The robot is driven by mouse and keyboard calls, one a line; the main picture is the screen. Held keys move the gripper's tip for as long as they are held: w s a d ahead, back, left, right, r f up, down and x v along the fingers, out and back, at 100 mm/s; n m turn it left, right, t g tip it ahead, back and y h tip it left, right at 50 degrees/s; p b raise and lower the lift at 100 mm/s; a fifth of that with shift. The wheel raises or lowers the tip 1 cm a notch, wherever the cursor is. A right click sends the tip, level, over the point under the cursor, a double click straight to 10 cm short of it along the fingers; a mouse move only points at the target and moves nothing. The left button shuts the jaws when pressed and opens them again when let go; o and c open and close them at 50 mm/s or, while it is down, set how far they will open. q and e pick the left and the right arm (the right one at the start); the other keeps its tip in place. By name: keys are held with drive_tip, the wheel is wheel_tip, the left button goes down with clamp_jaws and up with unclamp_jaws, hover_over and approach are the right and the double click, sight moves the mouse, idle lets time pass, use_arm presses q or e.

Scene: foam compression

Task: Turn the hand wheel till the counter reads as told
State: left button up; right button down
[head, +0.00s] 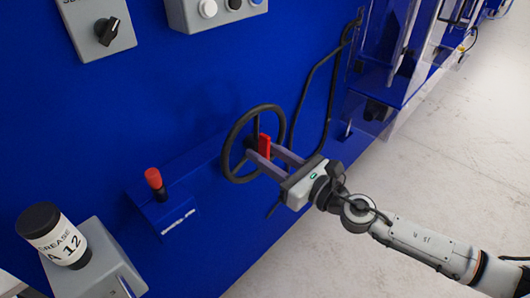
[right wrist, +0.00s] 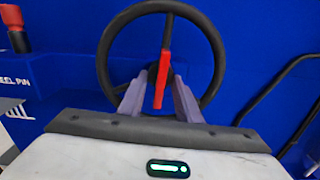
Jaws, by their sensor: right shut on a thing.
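The black hand wheel (head: 228,143) stands on the blue machine wall, and its rim also shows in the right wrist view (right wrist: 104,55). A red handle (head: 265,144) sits inside the rim; in the right wrist view the red handle (right wrist: 162,75) is in line with a dark spoke above it. My right gripper (head: 262,152) reaches in from the right and is shut on the red handle, one finger on each side. The fingers also show in the right wrist view (right wrist: 159,88). No counter shows in either view. My left gripper is out of view.
A red-capped pin (head: 153,178) stands on a blue bracket left of the wheel. A grease tin (head: 52,236) stands on a grey box at lower left. A black bent bar (head: 333,75) runs right of the wheel. Grey control boxes (head: 205,12) are above. The floor at right is clear.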

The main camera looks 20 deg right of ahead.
idle(0.4)
drive_tip(key=c, duration=1.3)
unclamp_jaws()
use_arm(q)
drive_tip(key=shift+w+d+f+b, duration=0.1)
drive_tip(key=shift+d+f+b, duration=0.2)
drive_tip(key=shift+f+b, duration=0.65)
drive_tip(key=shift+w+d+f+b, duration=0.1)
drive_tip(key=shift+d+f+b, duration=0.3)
drive_tip(key=shift+b, duration=0.95)
use_arm(e)
drive_tip(key=v, duration=1)
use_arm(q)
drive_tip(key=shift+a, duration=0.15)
use_arm(e)
drive_tip(key=shift+s, duration=0.15)
